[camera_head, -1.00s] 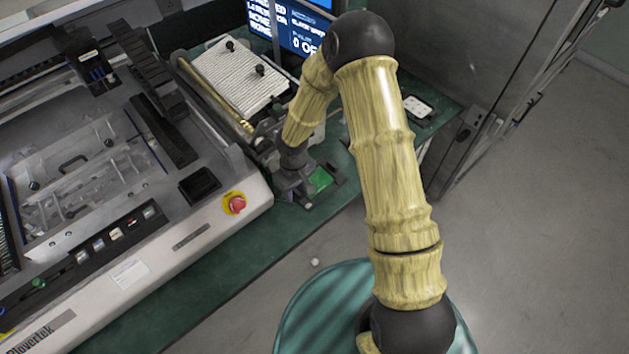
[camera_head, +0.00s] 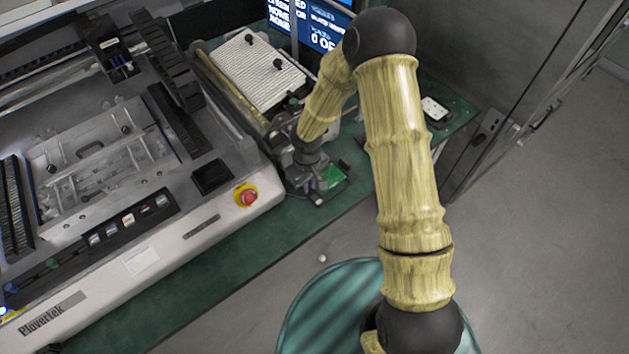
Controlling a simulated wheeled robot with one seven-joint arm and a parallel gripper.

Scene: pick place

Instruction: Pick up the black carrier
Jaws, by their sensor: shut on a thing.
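The black carrier (camera_head: 346,171) is a small dark frame with a green board in it, at the green table's edge in the middle of the head view. My gripper (camera_head: 313,187) points down at its left side and is shut on it. The fingers and the left part of the carrier are small and partly hidden by the gripper body. I cannot tell whether the carrier touches the table or is just above it.
A large grey machine (camera_head: 140,262) with a red stop button (camera_head: 248,197) stands at the left. A white ribbed plate (camera_head: 262,72) and a screen (camera_head: 318,30) are behind the gripper. A white item (camera_head: 434,109) lies on the table (camera_head: 215,258) at the right. The front table strip is clear.

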